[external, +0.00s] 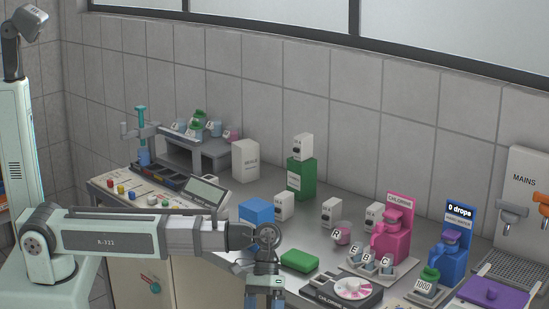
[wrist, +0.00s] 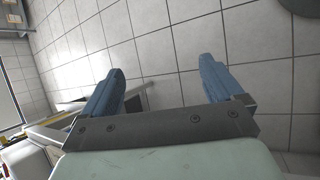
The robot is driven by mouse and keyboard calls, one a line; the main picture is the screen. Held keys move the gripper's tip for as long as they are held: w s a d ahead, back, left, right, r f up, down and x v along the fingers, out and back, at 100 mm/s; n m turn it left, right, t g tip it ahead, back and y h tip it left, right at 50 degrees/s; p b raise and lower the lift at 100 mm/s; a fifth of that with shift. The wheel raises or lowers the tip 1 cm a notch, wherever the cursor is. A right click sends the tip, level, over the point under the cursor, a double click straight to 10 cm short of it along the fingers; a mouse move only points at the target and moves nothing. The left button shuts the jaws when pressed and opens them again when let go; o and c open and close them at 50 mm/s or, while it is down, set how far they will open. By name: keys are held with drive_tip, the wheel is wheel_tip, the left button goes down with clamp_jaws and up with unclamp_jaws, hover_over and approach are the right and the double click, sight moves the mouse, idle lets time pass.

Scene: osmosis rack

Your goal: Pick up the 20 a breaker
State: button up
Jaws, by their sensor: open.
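Several small white breaker-like blocks stand on the counter in the external view; their labels are too small to read, so I cannot tell which is the 20 A breaker. One white block (external: 303,147) sits on top of a green box (external: 300,178). Another white block (external: 284,206) stands beside a blue box, a third (external: 331,212) stands to its right, and a further one (external: 373,215) is partly behind the pink dispenser. My gripper (external: 265,301) hangs low at the counter's front, left of and below these blocks. In the wrist view my gripper (wrist: 162,75) is open and empty, over grey tiles.
A green sponge-like block (external: 299,260), a blue box (external: 256,211) and a dark device with a disc (external: 342,294) are near my gripper. The pink dispenser (external: 390,243) and blue dispenser (external: 448,257) stand right. A control panel (external: 140,198) is at left.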

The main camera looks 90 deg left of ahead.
sight(333, 201)
drive_tip(key=w+a+r+n+t+h, duration=0.35)
drive_tip(key=w+a+r+n, duration=0.25)
drive_tip(key=w+a+r, duration=0.55)
drive_tip(key=w+a+n+t, duration=0.2)
drive_tip(key=a+n, duration=0.2)
drive_tip(key=a, duration=0.8)
drive_tip(key=w+a+n+t+y, duration=0.1)
drive_tip(key=a+n, duration=0.4)
drive_tip(key=a, duration=0.7)
drive_tip(key=w+a+n+t, duration=0.3)
drive_tip(key=a+n+t, duration=0.2)
drive_tip(key=a, duration=0.8)
drive_tip(key=shift+w+f, duration=0.1)
drive_tip(key=shift+f, duration=0.1)
drive_tip(key=shift+s+a, duration=0.15)
drive_tip(key=shift+s, duration=0.05)
drive_tip(key=shift+x, duration=3.65)
drive_tip(key=shift+a+f+y, duration=0.15)
drive_tip(key=shift+a+y, duration=0.05)
drive_tip(key=shift+y, duration=0.05)
